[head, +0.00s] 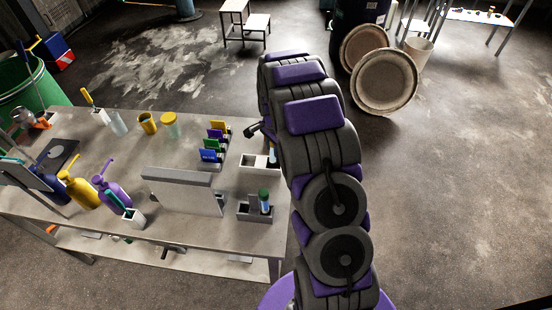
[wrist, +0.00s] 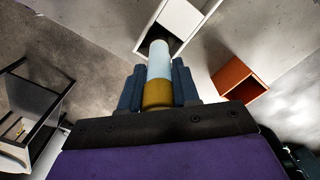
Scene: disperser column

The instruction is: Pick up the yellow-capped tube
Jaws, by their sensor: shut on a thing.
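In the wrist view my gripper (wrist: 158,85) is shut on the yellow-capped tube (wrist: 159,62), with its dark blue fingers on either side. The ochre-yellow cap (wrist: 158,94) is at the fingers, and the pale blue body points away from me. The tube's far end is at the dark opening of a white square holder (wrist: 182,17); I cannot tell whether it is inside or just above. In the head view my arm hides most of my gripper and the tube.
A green-capped tube (head: 264,195) stands in a grey holder (head: 250,212) near the table's right edge. A white box (head: 253,161) is behind it. Coloured racks (head: 212,145), a grey panel (head: 180,190) and bottles (head: 78,190) stand further left. An orange box (wrist: 238,80) shows in the wrist view.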

